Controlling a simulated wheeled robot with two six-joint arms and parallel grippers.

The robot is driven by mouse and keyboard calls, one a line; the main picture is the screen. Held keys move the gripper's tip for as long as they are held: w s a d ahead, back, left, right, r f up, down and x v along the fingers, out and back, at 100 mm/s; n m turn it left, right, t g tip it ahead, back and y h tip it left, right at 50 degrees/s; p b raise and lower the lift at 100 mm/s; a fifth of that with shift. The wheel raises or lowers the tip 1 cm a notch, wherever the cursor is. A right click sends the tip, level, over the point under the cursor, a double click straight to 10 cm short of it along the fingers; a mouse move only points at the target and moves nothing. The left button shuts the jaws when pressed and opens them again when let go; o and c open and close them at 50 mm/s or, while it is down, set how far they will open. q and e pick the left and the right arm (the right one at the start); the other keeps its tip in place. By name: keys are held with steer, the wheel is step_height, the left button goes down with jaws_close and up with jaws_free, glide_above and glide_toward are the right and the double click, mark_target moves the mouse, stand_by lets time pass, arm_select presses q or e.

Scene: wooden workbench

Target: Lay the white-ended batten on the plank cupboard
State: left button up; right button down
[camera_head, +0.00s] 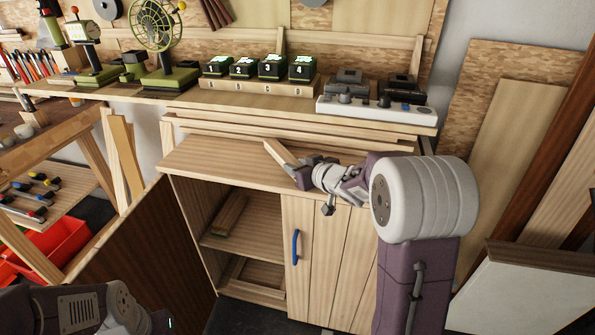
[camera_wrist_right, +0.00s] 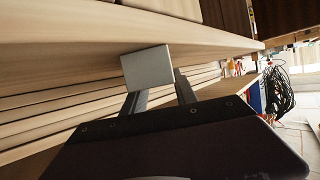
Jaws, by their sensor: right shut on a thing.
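The plank cupboard (camera_head: 215,156) stands below the bench, with a plank top, a plank door with a blue handle (camera_head: 295,247) and an open compartment at its left. My right gripper (camera_head: 300,173) is over the cupboard top and shut on a short pale wooden batten (camera_head: 277,151), which points up-left. In the right wrist view, a pale grey-white square end of the batten (camera_wrist_right: 148,68) shows at the fingers (camera_wrist_right: 158,95). Whether the batten touches the cupboard top I cannot tell. My left arm shows at the lower left; its gripper is out of view.
A dark door (camera_head: 150,260) stands open at the cupboard's left. Pieces of wood (camera_head: 230,213) lie on the inner shelves. Above, the bench shelf carries a green fan (camera_head: 157,25), numbered boxes (camera_head: 272,67) and a white strip (camera_head: 375,108). Boards lean at the right.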

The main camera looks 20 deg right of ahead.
steer(key=shift+f, duration=0.1)
steer(key=c, duration=1)
jaws_free()
steer(key=shift+o, duration=0.2)
